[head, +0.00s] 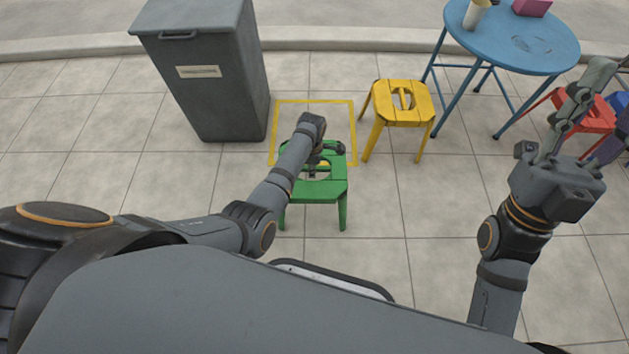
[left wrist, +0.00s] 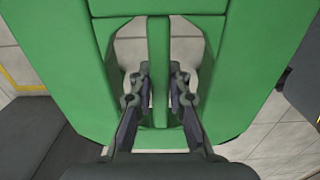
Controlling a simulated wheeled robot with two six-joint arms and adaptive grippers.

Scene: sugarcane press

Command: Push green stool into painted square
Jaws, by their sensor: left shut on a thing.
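The green stool (head: 330,192) stands upright on the pavement, its seat overlapping the near edge of the yellow painted square (head: 314,101) in the head view. Its near legs are on my side of the square; its far legs are hidden. My left gripper (head: 322,163) is down at the seat's cut-out. In the left wrist view its fingers (left wrist: 159,88) are shut on the stool's central bar (left wrist: 158,50), one on each side. My right gripper (head: 603,105) is raised at the right, fingers apart, with nothing seen between them.
A grey bin (head: 205,85) stands close left of the square. A yellow stool (head: 404,104) stands just right of it. A blue round table (head: 520,45) and a red stool (head: 580,113) are farther right. A kerb (head: 330,61) runs behind. Most of the square's inside is bare.

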